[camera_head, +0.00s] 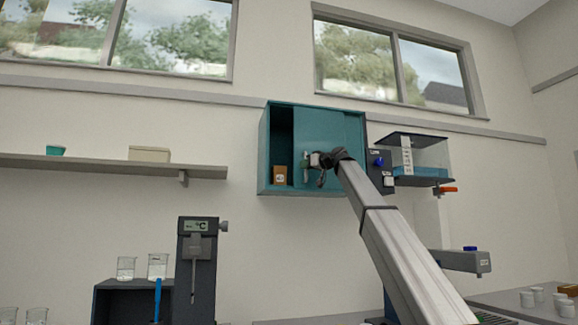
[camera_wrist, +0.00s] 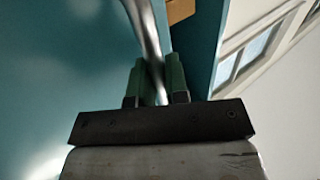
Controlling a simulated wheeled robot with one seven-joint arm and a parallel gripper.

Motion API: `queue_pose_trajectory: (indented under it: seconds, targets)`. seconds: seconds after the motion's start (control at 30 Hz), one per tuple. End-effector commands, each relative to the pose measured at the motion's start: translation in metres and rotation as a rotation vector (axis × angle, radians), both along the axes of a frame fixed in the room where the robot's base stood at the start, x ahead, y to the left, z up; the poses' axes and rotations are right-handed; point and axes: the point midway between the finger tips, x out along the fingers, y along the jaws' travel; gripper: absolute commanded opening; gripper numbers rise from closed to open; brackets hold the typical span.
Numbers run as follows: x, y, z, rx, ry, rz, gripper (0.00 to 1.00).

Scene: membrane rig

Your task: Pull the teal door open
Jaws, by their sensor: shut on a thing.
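The teal door (camera_head: 335,128) is the front panel of a teal wall cabinet (camera_head: 277,190). It covers the right part of the front, and the left part is open onto a dark inside. My gripper (camera_head: 310,165) is at the door's left side. In the wrist view my gripper (camera_wrist: 157,75) has its green fingers shut on a shiny metal bar handle (camera_wrist: 147,28), with the teal door (camera_wrist: 60,70) behind. The handle is mostly hidden by my gripper in the head view.
A small brown labelled box (camera_head: 279,176) stands in the cabinet's open left part. A dark switch box (camera_head: 379,170) and a clear-sided case (camera_head: 430,157) are right of the cabinet. A shelf (camera_head: 110,165) is at left. The wall below the cabinet is clear.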

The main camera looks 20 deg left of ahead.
Motion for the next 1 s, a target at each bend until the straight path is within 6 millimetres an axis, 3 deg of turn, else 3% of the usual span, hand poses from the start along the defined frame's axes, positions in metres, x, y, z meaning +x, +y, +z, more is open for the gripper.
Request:
queue_pose_trajectory:
  seconds: [0.13, 0.4, 0.6, 0.97, 1.0]
  targets:
    - [0.025, -0.036, 0.0, -0.001, 0.0, -0.003, 0.0]
    - [0.051, -0.075, 0.0, -0.001, 0.0, 0.0, 0.0]
    - [0.058, -0.085, -0.001, -0.001, 0.0, 0.001, 0.0]
    - [0.058, -0.086, -0.001, -0.001, 0.0, 0.001, 0.0]
    - [0.058, -0.086, -0.001, -0.001, 0.0, 0.001, 0.28]
